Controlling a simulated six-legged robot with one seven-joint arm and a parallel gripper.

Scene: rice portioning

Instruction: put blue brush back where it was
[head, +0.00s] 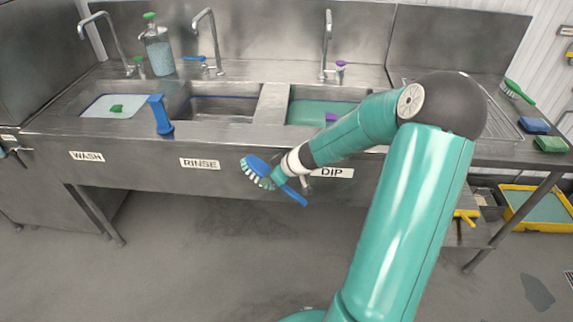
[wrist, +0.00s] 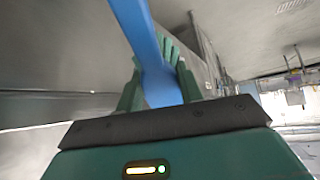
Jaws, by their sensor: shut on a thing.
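The blue brush (head: 258,170) with pale bristles is in my gripper (head: 283,177), in front of the sink's front face between the RINSE and DIP labels. Its head points up-left and its handle down-right in the head view. In the wrist view the blue handle (wrist: 145,40) passes between the green fingers of my gripper (wrist: 158,85), which are shut on it. The bristles cannot be made out in the wrist view. The brush appears clear of the sink front, but the gap is hard to judge.
The steel sink (head: 232,163) has three basins. A blue upright piece (head: 160,115) stands on its front rim between the left and middle basins. A green brush (head: 518,91), a blue sponge (head: 534,125) and a green sponge (head: 551,144) are at the right. A yellow tub (head: 540,226) sits below.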

